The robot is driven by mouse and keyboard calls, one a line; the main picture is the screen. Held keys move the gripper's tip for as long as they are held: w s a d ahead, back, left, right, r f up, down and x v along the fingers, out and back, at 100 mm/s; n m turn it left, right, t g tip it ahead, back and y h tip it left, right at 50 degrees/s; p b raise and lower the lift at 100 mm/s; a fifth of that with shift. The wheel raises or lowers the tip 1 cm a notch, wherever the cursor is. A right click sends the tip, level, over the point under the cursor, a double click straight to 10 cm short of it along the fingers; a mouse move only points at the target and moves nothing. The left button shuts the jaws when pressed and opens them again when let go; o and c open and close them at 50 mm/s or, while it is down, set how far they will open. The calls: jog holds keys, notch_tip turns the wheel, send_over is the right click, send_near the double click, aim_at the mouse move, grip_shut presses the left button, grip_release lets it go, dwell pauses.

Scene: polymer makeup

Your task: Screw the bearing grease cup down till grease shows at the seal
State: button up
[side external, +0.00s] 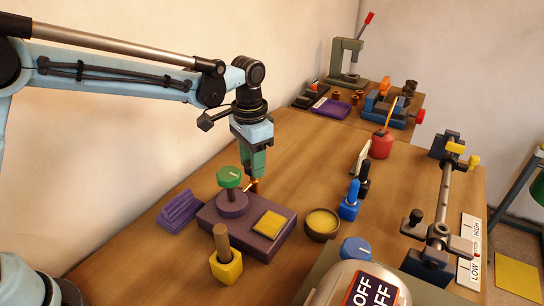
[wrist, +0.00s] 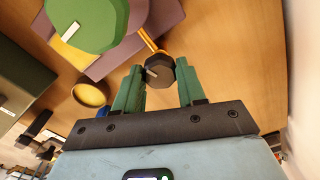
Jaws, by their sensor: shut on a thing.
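My gripper (side external: 254,172) points down at the back edge of the purple block (side external: 272,249). In the wrist view its green fingers (wrist: 157,76) are shut on a dark faceted cap (wrist: 161,70) with a white mark, which looks like the grease cup. An orange-copper pipe (wrist: 149,39) runs from the cap toward the purple block. A green knob (side external: 229,177) with a white mark stands on the block's round purple boss (side external: 233,203). I cannot make out grease at a seal.
A yellow pad (side external: 269,224) lies on the block. A yellow holder (side external: 226,267) with a brown handle, a round dish (side external: 322,224) and a blue holder (side external: 349,207) stand close by. A purple rack (side external: 180,208) lies left. A clamp rail (side external: 443,205) stands right.

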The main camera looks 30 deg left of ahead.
jog(key=shift+m, duration=0.9)
jog(key=o, duration=1.1)
jog(key=shift+c, duration=0.2)
notch_tip(320, 180, up, 12)
jog(key=shift+r, duration=0.1)
